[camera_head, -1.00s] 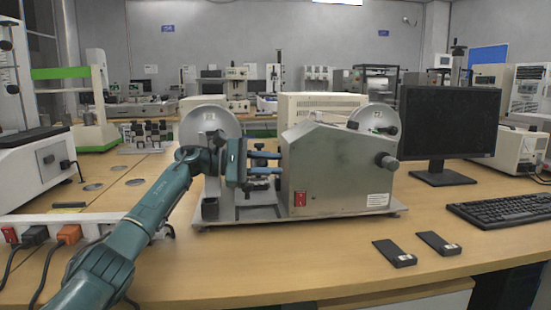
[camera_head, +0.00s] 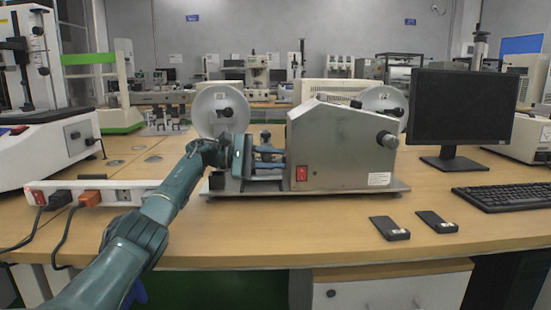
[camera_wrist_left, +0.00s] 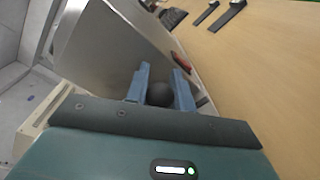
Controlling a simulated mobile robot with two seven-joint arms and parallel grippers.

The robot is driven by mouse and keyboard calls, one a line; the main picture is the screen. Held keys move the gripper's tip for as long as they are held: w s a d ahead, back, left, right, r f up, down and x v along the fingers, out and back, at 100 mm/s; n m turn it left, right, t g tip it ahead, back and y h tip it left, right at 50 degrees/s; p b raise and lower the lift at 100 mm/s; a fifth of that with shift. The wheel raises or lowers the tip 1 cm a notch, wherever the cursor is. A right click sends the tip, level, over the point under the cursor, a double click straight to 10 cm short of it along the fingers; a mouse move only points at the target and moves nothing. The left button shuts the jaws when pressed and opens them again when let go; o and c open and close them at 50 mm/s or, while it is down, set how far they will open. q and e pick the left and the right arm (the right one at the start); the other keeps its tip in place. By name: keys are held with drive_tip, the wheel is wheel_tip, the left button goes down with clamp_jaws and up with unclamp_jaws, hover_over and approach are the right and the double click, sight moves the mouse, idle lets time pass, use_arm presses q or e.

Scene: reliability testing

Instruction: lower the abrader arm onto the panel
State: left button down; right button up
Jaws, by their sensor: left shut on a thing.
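The abrader is a grey steel machine (camera_head: 340,150) on a flat base plate (camera_head: 390,187), with a round disc (camera_head: 217,112) at its left and another (camera_head: 383,101) behind its right end. My left gripper (camera_head: 272,158) is at the machine's left side, low over the base plate, its blue fingers pointing right. In the left wrist view the fingers (camera_wrist_left: 160,85) close around a dark round knob (camera_wrist_left: 160,94), which I take to be on the abrader arm. The arm and the panel beneath are mostly hidden by my gripper. Contact between them cannot be seen.
A red switch (camera_head: 301,174) is on the machine's front. Two small black blocks (camera_head: 390,228) (camera_head: 436,222) lie on the table front. A monitor (camera_head: 465,115) and keyboard (camera_head: 508,196) stand right. A power strip (camera_head: 120,192) with cables lies left. The table front centre is clear.

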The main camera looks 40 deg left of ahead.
use_arm(q)
drive_tip(key=shift+a+f, duration=0.1)
drive_tip(key=c, duration=1.4)
unclamp_jaws()
drive_tip(key=shift+w+f, duration=0.1)
drive_tip(key=shift+o, duration=1)
drive_tip(key=p+v, duration=0.1)
drive_tip(key=v, duration=0.4)
drive_tip(key=p+v, duration=0.1)
drive_tip(key=v, duration=0.5)
drive_tip(key=shift+r, duration=0.2)
drive_tip(key=shift+v, duration=1.1)
drive_tip(key=shift+f, duration=0.15)
